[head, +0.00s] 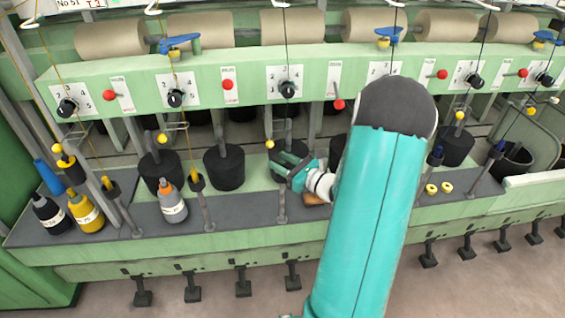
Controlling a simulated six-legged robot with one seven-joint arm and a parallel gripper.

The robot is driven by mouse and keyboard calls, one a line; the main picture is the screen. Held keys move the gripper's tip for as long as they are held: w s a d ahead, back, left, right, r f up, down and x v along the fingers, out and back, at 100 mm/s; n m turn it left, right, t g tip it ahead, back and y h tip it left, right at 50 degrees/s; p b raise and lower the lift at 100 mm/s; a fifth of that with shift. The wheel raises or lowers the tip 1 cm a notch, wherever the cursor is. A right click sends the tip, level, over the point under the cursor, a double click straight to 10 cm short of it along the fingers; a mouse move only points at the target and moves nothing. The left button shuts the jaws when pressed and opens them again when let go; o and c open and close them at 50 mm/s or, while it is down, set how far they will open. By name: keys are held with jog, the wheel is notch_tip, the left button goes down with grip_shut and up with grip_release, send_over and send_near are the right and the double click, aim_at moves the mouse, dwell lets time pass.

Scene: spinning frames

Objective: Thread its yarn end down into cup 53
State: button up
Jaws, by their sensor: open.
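My gripper (283,168) is open, with dark fingers pointing left, in front of a black cup (290,148) near the middle of the shelf. The fingers and wrist hide part of this cup. I cannot read a number on any cup, so I cannot tell which is cup 53. A dark yarn (285,40) hangs from above in front of the middle dial. Its lower end is not clear, and I see no yarn held between the fingers. A small yellow ball (269,144) sits just left of the fingers.
More black cups stand left (224,168) and right (456,145). A green panel (245,93) with dials and red knobs runs above. My teal arm hides the centre right.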

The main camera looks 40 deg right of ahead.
jog(key=s+d, duration=0.2)
jog(key=s, duration=1.1)
jog(key=shift+s, duration=0.35)
jog(key=shift+d, duration=0.1)
jog(key=w+a+r+n+g+y, duration=0.2)
jog(key=a+r+n+g+y, duration=0.15)
jog(key=a+n+g, duration=0.6)
jog(key=w+a+r+n+g+y, duration=0.15)
jog(key=a+n+y, duration=0.4)
jog(key=a, duration=0.85)
jog(key=s+a+r+n+h, duration=0.3)
jog(key=a+r+n+h, duration=0.2)
jog(key=n, duration=0.4)
jog(key=s+a+r+n+g+h, duration=0.1)
jog(key=s+a+r+n+h, duration=0.2)
jog(key=n, duration=0.7)
jog(key=a+r+h, duration=0.1)
jog(key=r+h, duration=0.1)
jog(key=h, duration=0.1)
jog(key=shift+s+a+h, duration=0.25)
jog(key=shift+a+h, duration=0.15)
